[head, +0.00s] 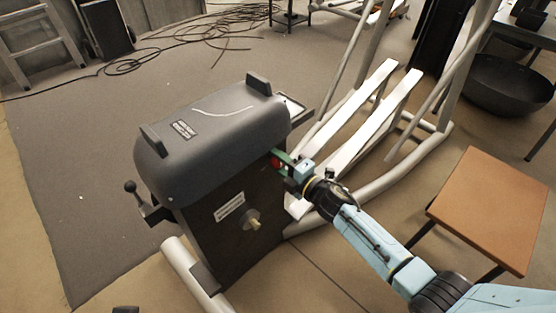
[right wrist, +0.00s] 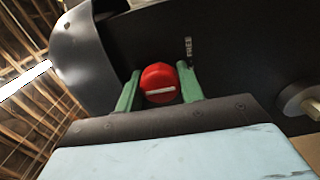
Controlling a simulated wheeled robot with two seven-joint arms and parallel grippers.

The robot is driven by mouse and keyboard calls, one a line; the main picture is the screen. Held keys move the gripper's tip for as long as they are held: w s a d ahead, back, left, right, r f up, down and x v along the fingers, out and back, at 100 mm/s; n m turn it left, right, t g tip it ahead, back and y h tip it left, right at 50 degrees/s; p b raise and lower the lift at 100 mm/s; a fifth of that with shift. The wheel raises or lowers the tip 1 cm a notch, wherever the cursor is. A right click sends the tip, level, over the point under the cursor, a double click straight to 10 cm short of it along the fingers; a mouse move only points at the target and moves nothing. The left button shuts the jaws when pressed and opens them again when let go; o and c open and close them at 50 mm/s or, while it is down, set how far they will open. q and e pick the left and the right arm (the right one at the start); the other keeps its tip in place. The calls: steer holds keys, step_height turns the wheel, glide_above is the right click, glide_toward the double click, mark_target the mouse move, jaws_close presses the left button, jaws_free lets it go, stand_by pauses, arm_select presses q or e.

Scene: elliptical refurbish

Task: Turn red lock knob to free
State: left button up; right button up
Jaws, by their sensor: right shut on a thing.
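The red lock knob (right wrist: 158,82) sits on the dark side panel of the elliptical's housing, with a pale bar across its face that looks nearly level in the right wrist view. A small label reading FREE (right wrist: 188,48) is above and right of it. In the head view the knob (head: 275,162) is a small red patch at the housing's side. My right gripper (right wrist: 158,88) has its green fingers on either side of the knob, shut on it; it also shows in the head view (head: 279,161). My left gripper is not in view.
The elliptical's grey-topped housing (head: 210,125) fills the centre, with a brass-coloured knob (head: 252,222) lower on its side. White foot rails (head: 362,110) run behind my arm. A brown-topped stool (head: 490,205) stands at the right. Cables (head: 215,32) lie on the floor behind.

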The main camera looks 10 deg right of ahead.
steer(key=o, duration=1)
steer(key=shift+s+d, duration=0.25)
steer(key=shift+s, duration=0.15)
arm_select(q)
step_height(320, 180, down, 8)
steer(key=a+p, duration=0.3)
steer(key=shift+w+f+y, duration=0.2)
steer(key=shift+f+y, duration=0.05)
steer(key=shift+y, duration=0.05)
arm_select(e)
steer(key=v, duration=1.2)
steer(key=shift+s, duration=0.2)
steer(key=shift+d, duration=0.1)
